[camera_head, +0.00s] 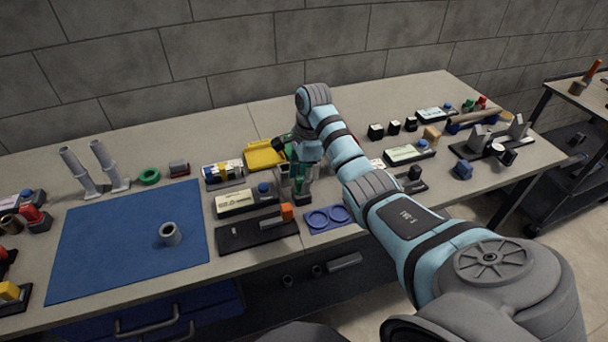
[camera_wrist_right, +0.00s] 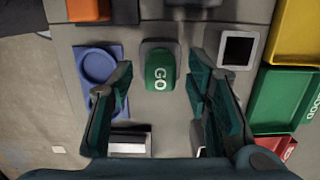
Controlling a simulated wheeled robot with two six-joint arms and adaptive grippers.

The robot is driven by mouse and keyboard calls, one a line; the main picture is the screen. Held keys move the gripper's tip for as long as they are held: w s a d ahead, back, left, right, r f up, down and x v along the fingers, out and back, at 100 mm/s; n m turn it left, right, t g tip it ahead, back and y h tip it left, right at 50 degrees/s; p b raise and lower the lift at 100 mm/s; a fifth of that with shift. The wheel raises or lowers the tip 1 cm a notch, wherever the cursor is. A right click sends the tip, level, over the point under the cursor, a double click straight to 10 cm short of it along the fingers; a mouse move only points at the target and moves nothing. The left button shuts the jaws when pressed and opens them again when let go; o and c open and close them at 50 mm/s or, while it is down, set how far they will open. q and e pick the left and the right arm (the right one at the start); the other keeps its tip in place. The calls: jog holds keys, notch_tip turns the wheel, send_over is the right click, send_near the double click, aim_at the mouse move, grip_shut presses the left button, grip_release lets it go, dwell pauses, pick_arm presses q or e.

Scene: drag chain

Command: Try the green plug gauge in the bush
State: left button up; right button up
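The green plug gauge (camera_wrist_right: 160,78), marked GO, shows in the right wrist view between the two fingers of my right gripper (camera_wrist_right: 159,82). The fingers are apart, with a visible gap on each side of the gauge. In the head view my right gripper (camera_head: 301,188) points down at the middle of the bench, and I cannot clearly tell the gauge from the fingers there. The bush, a grey hollow cylinder (camera_head: 170,234), stands on the blue mat (camera_head: 105,245) to the left, well away from the gripper. My left gripper is not in view.
A blue tray with two round recesses (camera_head: 328,217) lies close to my right gripper. A black fixture with an orange block (camera_head: 287,212), a labelled box (camera_head: 240,202) and a yellow bin (camera_head: 264,155) also stand close by. Most of the blue mat is clear.

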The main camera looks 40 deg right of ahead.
grip_shut()
jog(key=shift+r+p, duration=2.8)
jog(key=shift+r, duration=0.3)
jog(key=shift+f, duration=0.1)
